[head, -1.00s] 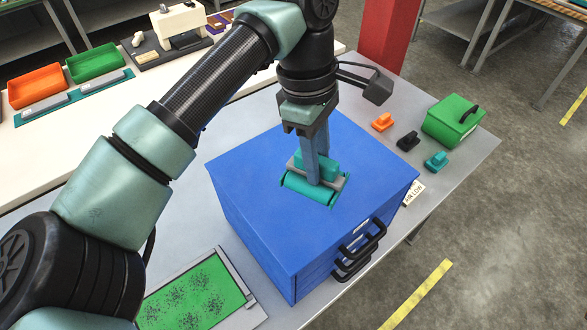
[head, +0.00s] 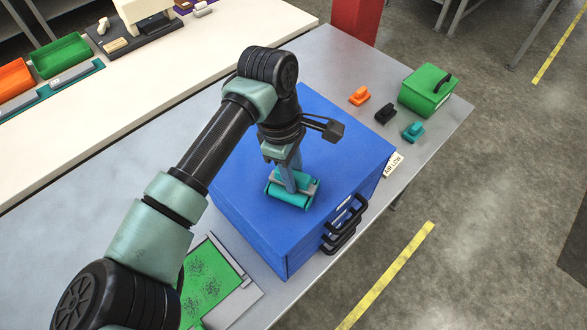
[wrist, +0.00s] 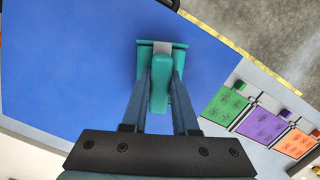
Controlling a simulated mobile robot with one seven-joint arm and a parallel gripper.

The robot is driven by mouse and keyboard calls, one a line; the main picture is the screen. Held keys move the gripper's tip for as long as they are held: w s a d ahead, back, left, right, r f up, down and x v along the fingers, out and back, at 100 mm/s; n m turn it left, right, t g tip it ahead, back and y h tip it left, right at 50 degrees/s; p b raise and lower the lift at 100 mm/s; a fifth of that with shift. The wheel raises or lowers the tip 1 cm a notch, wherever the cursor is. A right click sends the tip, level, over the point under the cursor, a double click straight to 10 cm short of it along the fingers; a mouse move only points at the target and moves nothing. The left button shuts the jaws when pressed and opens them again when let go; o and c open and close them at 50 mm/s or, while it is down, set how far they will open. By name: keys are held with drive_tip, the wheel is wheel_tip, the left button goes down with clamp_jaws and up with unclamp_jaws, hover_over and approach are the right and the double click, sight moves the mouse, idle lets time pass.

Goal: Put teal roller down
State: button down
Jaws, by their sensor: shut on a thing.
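The teal roller (head: 290,200) is at the top of the blue cabinet (head: 330,150), near the middle of its top face. It has a teal barrel, a grey plate and a teal handle. My gripper (head: 293,186) points down and is shut on the handle. In the wrist view, the fingers (wrist: 160,80) stand on either side of the roller's handle (wrist: 160,92), with the blue top below. I cannot tell whether the roller touches the top or hangs just above it.
Orange (head: 359,96), black (head: 385,113) and teal (head: 413,131) handled pieces stand on the grey table beside a green box (head: 428,92). A speckled green panel (head: 212,283) lies at the cabinet's left. Black handles (head: 346,222) jut from the cabinet's front. Its top is otherwise clear.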

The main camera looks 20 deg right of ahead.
drive_tip(key=shift+w, duration=0.1)
drive_tip(key=shift+f+b, duration=0.3)
drive_tip(key=shift+b, duration=0.05)
drive_tip(key=shift+s+f+b, duration=0.25)
drive_tip(key=shift+f+b, duration=0.15)
drive_tip(key=shift+b, duration=0.1)
drive_tip(key=c, duration=0.7)
unclamp_jaws()
drive_tip(key=shift+a, duration=0.1)
drive_tip(key=shift+w+r+p, duration=0.1)
drive_tip(key=shift+r+p, duration=0.65)
drive_tip(key=shift+p, duration=0.1)
drive_tip(key=r+b, duration=0.1)
drive_tip(key=r, duration=0.3)
drive_tip(key=w+r+b, duration=0.1)
drive_tip(key=r+b, duration=0.1)
drive_tip(key=r, duration=0.2)
drive_tip(key=a+r+b, duration=0.1)
drive_tip(key=r, duration=0.2)
drive_tip(key=shift+w+r+b, duration=0.3)
drive_tip(key=shift+r+b, duration=0.05)
drive_tip(key=shift+r, duration=0.05)
